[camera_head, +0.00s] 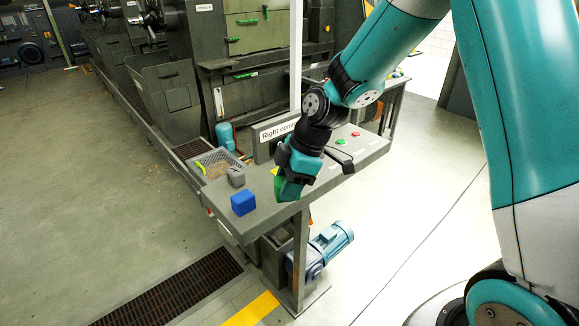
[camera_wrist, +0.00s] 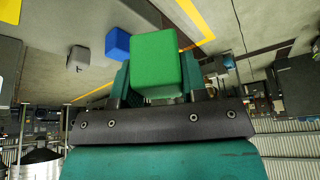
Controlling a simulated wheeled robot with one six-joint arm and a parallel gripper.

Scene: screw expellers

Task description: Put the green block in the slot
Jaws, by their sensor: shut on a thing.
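My gripper (camera_head: 290,178) hangs over the near part of the grey console shelf, shut on the green block (camera_head: 281,190). In the wrist view the green block (camera_wrist: 156,62) sits between the two fingers and sticks out beyond them. In the head view the gripper covers much of the block. I cannot tell whether its lower end touches the shelf. A slot cannot be made out in either view; the arm hides part of the console.
A blue block (camera_head: 243,202) and a grey block (camera_head: 236,177) rest on the shelf (camera_head: 262,203) left of my gripper. A mesh tray (camera_head: 218,160) lies behind them. A sign (camera_head: 278,130) stands behind the gripper; green (camera_head: 340,141) and red (camera_head: 355,134) buttons are to the right.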

